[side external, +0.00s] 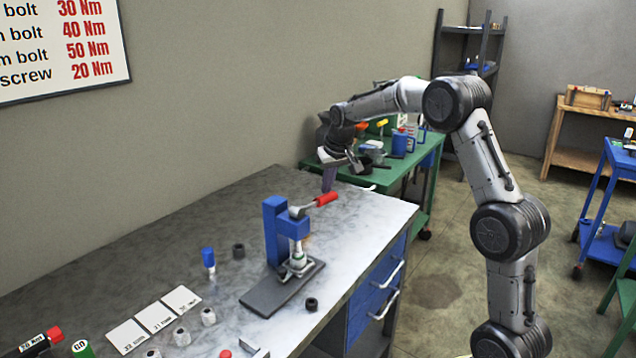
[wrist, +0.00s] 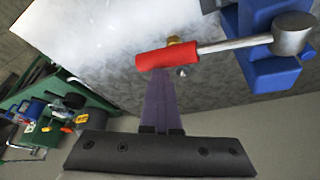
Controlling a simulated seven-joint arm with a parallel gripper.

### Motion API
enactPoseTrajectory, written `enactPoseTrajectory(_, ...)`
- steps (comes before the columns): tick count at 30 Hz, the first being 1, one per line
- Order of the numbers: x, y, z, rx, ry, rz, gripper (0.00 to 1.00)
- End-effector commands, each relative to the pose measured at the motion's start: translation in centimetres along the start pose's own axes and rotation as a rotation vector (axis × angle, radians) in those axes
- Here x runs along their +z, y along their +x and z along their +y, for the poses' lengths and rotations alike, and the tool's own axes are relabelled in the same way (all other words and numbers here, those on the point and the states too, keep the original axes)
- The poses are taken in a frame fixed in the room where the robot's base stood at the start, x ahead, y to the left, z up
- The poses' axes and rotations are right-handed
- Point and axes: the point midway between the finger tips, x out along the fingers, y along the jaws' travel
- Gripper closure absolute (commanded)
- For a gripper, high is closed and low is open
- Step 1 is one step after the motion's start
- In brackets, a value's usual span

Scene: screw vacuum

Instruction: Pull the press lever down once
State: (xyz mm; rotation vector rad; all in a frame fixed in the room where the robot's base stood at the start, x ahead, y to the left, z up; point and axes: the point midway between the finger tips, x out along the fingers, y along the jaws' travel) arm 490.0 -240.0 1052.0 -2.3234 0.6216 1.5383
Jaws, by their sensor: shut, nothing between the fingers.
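A blue press (side external: 277,232) stands on a dark base plate on the grey workbench. Its lever has a red handle (side external: 326,198) that points right and slightly up in the side external view. In the wrist view the red handle (wrist: 166,57) lies across the top of my fingers, with the metal rod running right to the blue press head (wrist: 262,50). My gripper (side external: 328,186) is shut and empty, with its purple fingers pointing down just above the red handle. The fingertips are at or very near the handle; I cannot tell whether they touch.
On the workbench (side external: 375,215) lie a blue-capped part (side external: 208,259), black rings (side external: 311,304), white labelled cards (side external: 155,316) and several small metal parts. A green table (side external: 430,160) with cups and tools stands behind. The bench right of the press is clear.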

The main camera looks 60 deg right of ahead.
Motion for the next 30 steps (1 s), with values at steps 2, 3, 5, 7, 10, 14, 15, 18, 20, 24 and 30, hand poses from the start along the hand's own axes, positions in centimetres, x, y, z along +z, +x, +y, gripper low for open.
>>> enactPoseTrajectory(2,0.4,0.5,0.1,0.002,0.000,-0.008,1.00)
enactPoseTrajectory(3,0.4,0.7,0.1,0.002,0.000,-0.008,1.00)
enactPoseTrajectory(5,0.5,0.8,0.1,0.002,0.000,-0.008,1.00)
enactPoseTrajectory(7,0.5,0.8,0.1,0.002,0.000,-0.007,1.00)
enactPoseTrajectory(10,0.5,0.8,0.1,0.002,0.000,-0.008,1.00)
enactPoseTrajectory(14,0.5,0.8,0.1,0.002,0.000,-0.008,1.00)
enactPoseTrajectory(15,0.5,0.8,0.1,0.002,0.000,-0.008,1.00)
enactPoseTrajectory(18,0.6,1.0,0.1,0.002,0.000,-0.009,1.00)
enactPoseTrajectory(20,0.7,1.2,0.0,0.001,0.000,-0.009,1.00)
enactPoseTrajectory(24,1.0,1.8,-0.1,0.001,0.000,-0.009,1.00)
enactPoseTrajectory(30,1.2,2.2,-0.1,0.001,0.000,-0.011,1.00)
